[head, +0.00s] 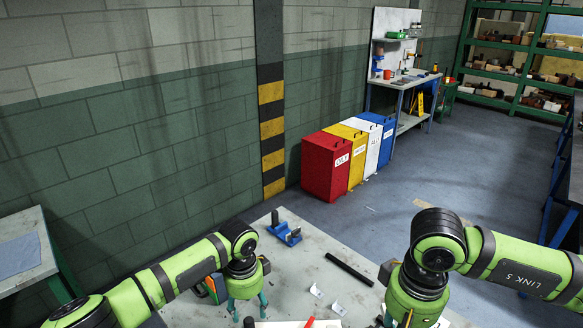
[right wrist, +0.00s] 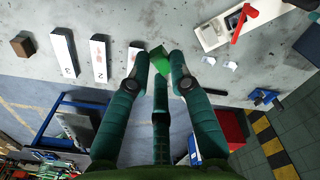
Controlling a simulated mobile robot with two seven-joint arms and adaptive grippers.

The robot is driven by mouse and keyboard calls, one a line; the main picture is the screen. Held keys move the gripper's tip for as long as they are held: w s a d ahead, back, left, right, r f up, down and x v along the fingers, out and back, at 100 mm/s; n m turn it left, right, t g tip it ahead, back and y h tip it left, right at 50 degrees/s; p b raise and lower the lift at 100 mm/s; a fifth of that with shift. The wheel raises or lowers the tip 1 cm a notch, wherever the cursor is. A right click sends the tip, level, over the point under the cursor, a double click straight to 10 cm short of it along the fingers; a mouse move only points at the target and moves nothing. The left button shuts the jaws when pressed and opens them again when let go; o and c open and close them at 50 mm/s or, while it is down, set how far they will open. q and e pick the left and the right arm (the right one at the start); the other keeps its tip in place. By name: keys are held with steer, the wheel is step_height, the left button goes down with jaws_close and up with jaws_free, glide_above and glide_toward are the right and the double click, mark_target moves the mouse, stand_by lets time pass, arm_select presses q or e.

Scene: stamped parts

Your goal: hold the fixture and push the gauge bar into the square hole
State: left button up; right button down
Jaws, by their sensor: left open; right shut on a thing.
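My right gripper (right wrist: 160,62) is shut on a green block-like bar (right wrist: 159,66), which looks like the gauge bar; the fingers hide most of it. In the head view this gripper is at the bottom right, its fingertips cut off. A pale plate with a dark patch (right wrist: 212,34), perhaps the fixture, lies on the table at the top of the right wrist view, apart from the bar. A red part (right wrist: 241,18) lies on or beside it. I cannot make out the square hole. My left gripper (head: 249,309) is open and empty above the table, left of the red part (head: 309,323).
A blue clamp-like tool (head: 285,232), a black rod (head: 349,269) and two small white brackets (head: 317,291) lie on the grey table (head: 310,258). Several white numbered blocks (right wrist: 64,52) and a brown block (right wrist: 24,44) stand along it. Coloured bins (head: 326,168) stand beyond.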

arm_select(q)
steer(key=shift+w+a+r, duration=0.2)
steer(key=shift+w+a, duration=0.05)
steer(key=shift+a, duration=0.05)
steer(key=shift+f, duration=0.1)
arm_select(e)
steer(key=shift+f, duration=0.15)
arm_select(q)
step_height(320, 180, down, 12)
steer(key=b, duration=1.3)
arm_select(e)
step_height(320, 180, down, 12)
steer(key=shift+f, duration=0.25)
arm_select(q)
steer(key=shift+r, duration=0.2)
jaws_close()
steer(key=shift+s+f, duration=0.1)
arm_select(e)
steer(key=a+f, duration=0.2)
steer(key=f, duration=0.2)
steer(key=s+a+f, duration=0.1)
steer(key=a+f, duration=0.1)
steer(key=f, duration=0.2)
steer(key=s+a+f, duration=0.1)
steer(key=a+f, duration=0.1)
steer(key=f, duration=0.2)
steer(key=shift+s+a+f, duration=0.15)
steer(key=shift+a+f, duration=0.05)
steer(key=shift+f, duration=0.05)
